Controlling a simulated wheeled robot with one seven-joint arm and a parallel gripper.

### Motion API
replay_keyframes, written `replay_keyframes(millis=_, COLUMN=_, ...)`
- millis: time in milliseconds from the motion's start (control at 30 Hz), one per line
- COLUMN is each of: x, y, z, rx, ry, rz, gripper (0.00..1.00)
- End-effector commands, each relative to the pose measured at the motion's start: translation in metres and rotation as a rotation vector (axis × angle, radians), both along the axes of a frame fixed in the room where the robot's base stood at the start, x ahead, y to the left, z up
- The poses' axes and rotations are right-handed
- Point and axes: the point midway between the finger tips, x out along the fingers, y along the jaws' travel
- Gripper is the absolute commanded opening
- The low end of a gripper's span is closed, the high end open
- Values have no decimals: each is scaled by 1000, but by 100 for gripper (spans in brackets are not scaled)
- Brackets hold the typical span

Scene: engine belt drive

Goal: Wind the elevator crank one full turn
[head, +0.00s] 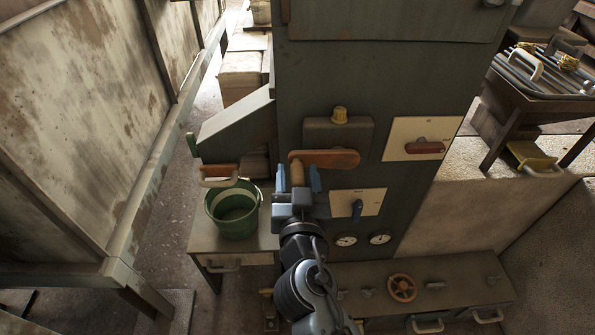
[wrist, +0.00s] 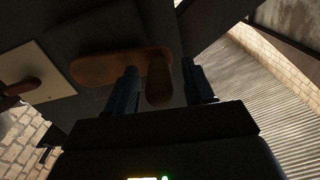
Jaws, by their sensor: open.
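The elevator crank has an orange-brown arm (head: 335,158) lying nearly level on the front of the dark green cabinet. Its wooden handle (head: 297,172) sticks out from the arm's left end. My gripper (head: 298,178) is open, with its two blue fingers on either side of the handle. In the wrist view the handle (wrist: 158,82) stands between the fingers, with a clear gap at its right. The crank arm (wrist: 115,67) runs to the left there. Whether the left finger touches the handle is unclear.
A plate with a red lever (head: 425,147) is to the right, a blue-lever plate (head: 357,207) below. A green bucket (head: 233,208) stands on a low table (head: 205,235) at the left.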

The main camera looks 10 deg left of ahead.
Motion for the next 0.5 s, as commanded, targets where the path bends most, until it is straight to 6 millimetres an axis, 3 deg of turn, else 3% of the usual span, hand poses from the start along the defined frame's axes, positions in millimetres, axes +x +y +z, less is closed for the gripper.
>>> replay_keyframes(millis=333, x=5, y=1, z=-1, rx=1, ry=1, rz=0, gripper=53)
replay_keyframes(millis=500, x=5, y=1, z=-1, rx=1, ry=1, rz=0, gripper=37)
